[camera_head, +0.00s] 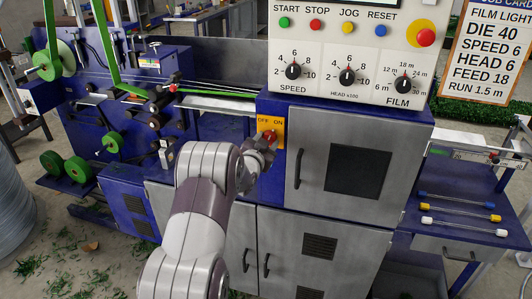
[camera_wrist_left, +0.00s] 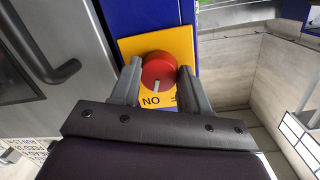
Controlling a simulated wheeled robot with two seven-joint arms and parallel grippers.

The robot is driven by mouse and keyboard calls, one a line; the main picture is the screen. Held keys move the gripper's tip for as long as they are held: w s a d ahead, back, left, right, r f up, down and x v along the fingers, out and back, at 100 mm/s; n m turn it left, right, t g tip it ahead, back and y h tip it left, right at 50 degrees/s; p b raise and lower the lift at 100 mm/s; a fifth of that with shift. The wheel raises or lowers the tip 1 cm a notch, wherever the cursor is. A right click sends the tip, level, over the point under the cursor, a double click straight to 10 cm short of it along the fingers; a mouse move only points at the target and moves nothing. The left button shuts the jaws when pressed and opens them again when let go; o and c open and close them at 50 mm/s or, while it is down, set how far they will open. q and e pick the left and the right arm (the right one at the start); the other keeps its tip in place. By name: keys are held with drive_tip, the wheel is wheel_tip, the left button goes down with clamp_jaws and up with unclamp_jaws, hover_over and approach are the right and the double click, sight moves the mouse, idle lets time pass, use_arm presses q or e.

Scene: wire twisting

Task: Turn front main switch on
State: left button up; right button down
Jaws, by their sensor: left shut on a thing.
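The front main switch is a red round knob (camera_head: 269,136) on a yellow plate (camera_head: 280,127) marked OFF on the left and ON on the right. In the left wrist view, the knob (camera_wrist_left: 158,66) has a white mark pointing down towards the inverted ON lettering; the OFF lettering is mostly hidden by a finger. My left gripper (camera_head: 262,149) reaches the switch from the front. Its two fingers (camera_wrist_left: 158,75) are closed around the knob, one on each side. My right gripper is not in view.
A grey cabinet door (camera_head: 350,165) with a dark handle is right of the switch. The control panel (camera_head: 345,50) with knobs and a red stop button is above. A side table (camera_head: 460,250) with several coloured-ended rods is at the right. Green spools (camera_head: 65,167) are at the left.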

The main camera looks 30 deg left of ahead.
use_arm(q)
drive_tip(key=shift+r+m+y+b, duration=0.2)
drive_tip(key=shift+m+y+b, duration=0.3)
drive_tip(key=shift+m+b, duration=1.85)
drive_tip(key=shift+b, duration=0.3)
drive_tip(key=o, duration=1.1)
drive_tip(key=shift+c, duration=0.2)
drive_tip(key=shift+n, duration=0.25)
